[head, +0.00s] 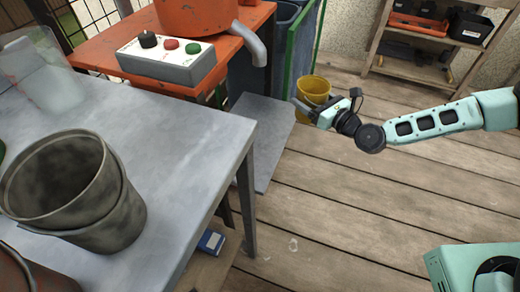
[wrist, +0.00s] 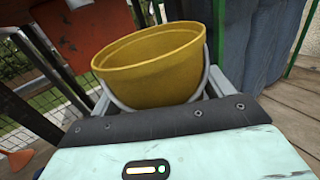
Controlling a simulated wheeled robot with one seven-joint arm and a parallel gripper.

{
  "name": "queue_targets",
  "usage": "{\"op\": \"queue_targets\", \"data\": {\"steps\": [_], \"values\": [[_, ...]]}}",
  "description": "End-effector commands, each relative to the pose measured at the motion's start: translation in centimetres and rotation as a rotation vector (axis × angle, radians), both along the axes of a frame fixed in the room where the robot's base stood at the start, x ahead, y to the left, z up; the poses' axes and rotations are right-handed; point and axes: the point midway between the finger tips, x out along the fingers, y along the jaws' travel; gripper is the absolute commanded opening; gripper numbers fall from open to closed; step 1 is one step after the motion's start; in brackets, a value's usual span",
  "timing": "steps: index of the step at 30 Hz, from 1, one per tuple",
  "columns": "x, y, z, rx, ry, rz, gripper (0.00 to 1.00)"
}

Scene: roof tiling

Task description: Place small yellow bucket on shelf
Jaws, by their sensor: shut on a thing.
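The small yellow bucket (head: 314,88) hangs at the end of my arm in the head view, above the plank floor near the middle. My gripper (head: 305,108) is shut on it. In the wrist view the bucket (wrist: 155,65) fills the space between the fingers of my gripper (wrist: 155,98), slightly tilted, with its thin grey handle looped down in front. The exact contact of the fingers is partly hidden. A wooden shelf (head: 408,60) stands at the back right, with black and orange tools and boxes on its boards.
A grey table (head: 190,135) on the left holds a large dirty bucket (head: 70,190). An orange bench (head: 110,48) carries a button box (head: 168,62). A grey slab (head: 262,125) lies beside the table. The plank floor (head: 350,200) is open.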

Motion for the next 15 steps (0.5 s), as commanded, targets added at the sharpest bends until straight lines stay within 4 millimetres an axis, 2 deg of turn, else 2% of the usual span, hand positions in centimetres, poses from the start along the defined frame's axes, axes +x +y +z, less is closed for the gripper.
{"op": "queue_targets", "data": {"steps": [1,6,9,12,15], "values": [[0.7,2.0,-1.9,-0.003,-0.007,0.044,0.57],[2.0,8.1,-2.8,-0.003,-0.007,0.171,0.57],[2.3,11.0,-2.8,-0.002,-0.007,0.227,0.57],[2.3,13.3,-2.6,-0.002,-0.005,0.268,0.57],[2.3,14.6,-2.3,-0.003,-0.003,0.292,0.57]]}}
